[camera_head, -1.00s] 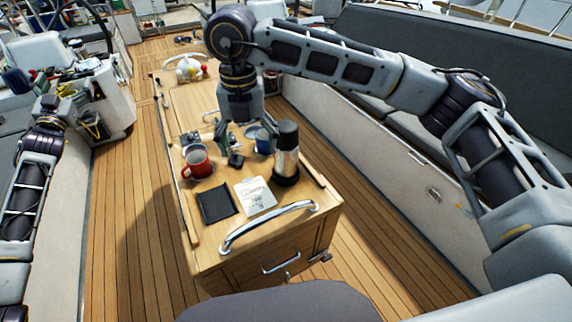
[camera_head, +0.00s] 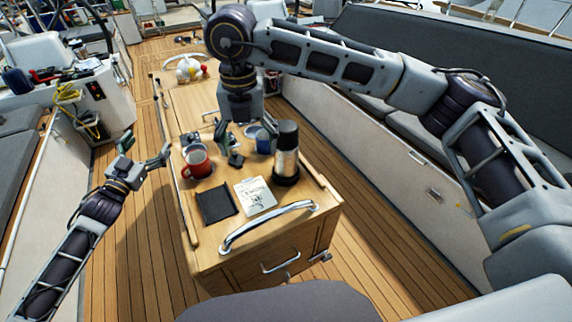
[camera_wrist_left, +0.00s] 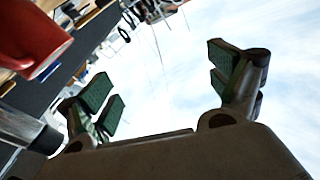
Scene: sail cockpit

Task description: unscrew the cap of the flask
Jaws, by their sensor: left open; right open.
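The flask (camera_head: 286,162) stands upright on the wooden cockpit table, with a silver body, black base and black cap (camera_head: 288,133) on top. My right gripper (camera_head: 246,146) is open, pointing down over the table just left of the flask, and holds nothing. My left gripper (camera_head: 147,149) is open and empty beside the table's left edge, left of the red mug and well apart from the flask. Its two green-padded fingers (camera_wrist_left: 165,85) are spread wide in the left wrist view. A silver part with a dark end at that view's lower left is unclear.
A red mug (camera_head: 196,161) and a blue mug (camera_head: 264,142) stand on the table (camera_head: 215,262). A black pad (camera_head: 216,203) and a printed card (camera_head: 255,195) lie in front. A chrome rail (camera_head: 268,226) crosses the front edge. Small dark items lie between the mugs.

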